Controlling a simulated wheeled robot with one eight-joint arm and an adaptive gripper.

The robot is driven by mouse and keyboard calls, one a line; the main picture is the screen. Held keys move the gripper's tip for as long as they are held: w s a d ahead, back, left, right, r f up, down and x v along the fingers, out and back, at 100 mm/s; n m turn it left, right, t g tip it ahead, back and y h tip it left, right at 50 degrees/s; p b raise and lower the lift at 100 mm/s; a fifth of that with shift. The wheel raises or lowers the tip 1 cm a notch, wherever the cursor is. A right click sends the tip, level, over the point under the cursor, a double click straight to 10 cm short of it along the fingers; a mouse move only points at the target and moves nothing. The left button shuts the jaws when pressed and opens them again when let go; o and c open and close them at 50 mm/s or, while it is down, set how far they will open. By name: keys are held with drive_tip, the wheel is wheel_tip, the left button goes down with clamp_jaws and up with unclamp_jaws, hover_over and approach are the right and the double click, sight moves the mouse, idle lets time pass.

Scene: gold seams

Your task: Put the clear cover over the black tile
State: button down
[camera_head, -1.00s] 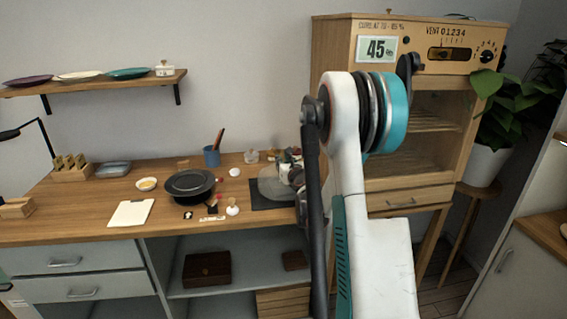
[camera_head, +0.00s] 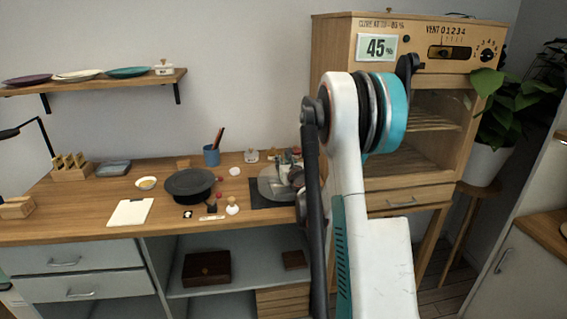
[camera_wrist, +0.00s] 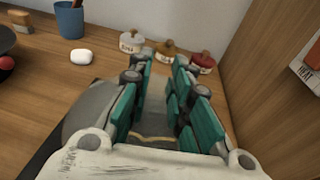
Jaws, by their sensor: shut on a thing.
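The clear cover (camera_head: 268,182) shows as a grey see-through round shape over the dark mat (camera_head: 258,202), at the right part of the bench. Its grey side also shows left of my fingers in the wrist view (camera_wrist: 88,108). My gripper (camera_head: 287,168) is at the cover's right side; in the wrist view its teal fingers (camera_wrist: 158,95) are shut on what appears to be the cover. A small black tile (camera_head: 187,214) with a pale mark lies left of the mat, near the bench front. I cannot tell whether the cover touches the mat.
A black bowl (camera_head: 188,184) stands left of the mat, with small items in front of it. A blue cup (camera_head: 211,156) stands behind. Lidded jars (camera_wrist: 168,50) stand beyond my fingers. The wooden cabinet (camera_head: 340,50) closes the right side. A white board (camera_head: 130,212) lies front left.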

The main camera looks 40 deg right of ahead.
drive_tip(key=shift+f, duration=0.6)
drive_tip(key=c, duration=1.4)
unclamp_jaws()
drive_tip(key=o, duration=0.5)
drive_tip(key=shift+r+p, duration=2.25)
drive_tip(key=shift+r, duration=1.75)
drive_tip(key=shift+r, duration=0.1)
